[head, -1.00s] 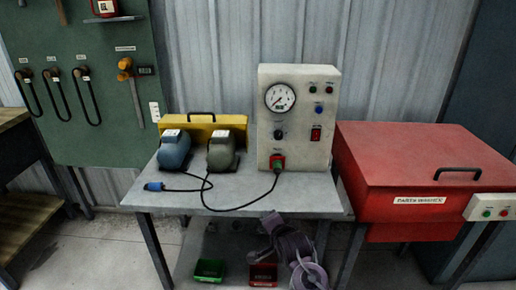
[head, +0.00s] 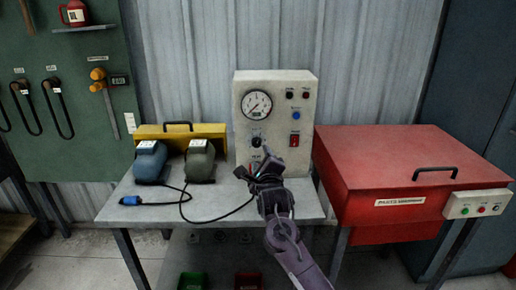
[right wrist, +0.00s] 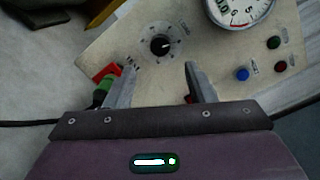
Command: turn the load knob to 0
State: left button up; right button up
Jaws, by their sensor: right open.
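The load knob (head: 256,141) is a small black dial on the front of the cream test panel (head: 276,90), below the round gauge (head: 257,104). In the right wrist view the knob (right wrist: 160,45) has a ring of marks around it and lies beyond the fingertips, roughly between them. My right gripper (head: 262,160) is in front of the panel's lower part, just below the knob. In the right wrist view the right gripper (right wrist: 155,80) is open, its two fingers apart with nothing between them. The fingers look apart from the knob. My left gripper is not in view.
A red switch (head: 294,140) and blue button (head: 295,115) sit right of the knob. A green and red plug (right wrist: 103,88) with a black cable is close beside one finger. Two motors (head: 150,162) stand left on the bench (head: 150,212). A red parts washer (head: 400,165) stands right.

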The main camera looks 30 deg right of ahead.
aim_at(257, 144)
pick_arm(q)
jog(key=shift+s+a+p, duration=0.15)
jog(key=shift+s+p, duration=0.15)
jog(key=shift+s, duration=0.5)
pick_arm(e)
jog(key=x, duration=0.7)
jog(key=shift+w+d, duration=0.2)
jog(key=shift+c, duration=0.2)
jog(key=c, duration=0.9)
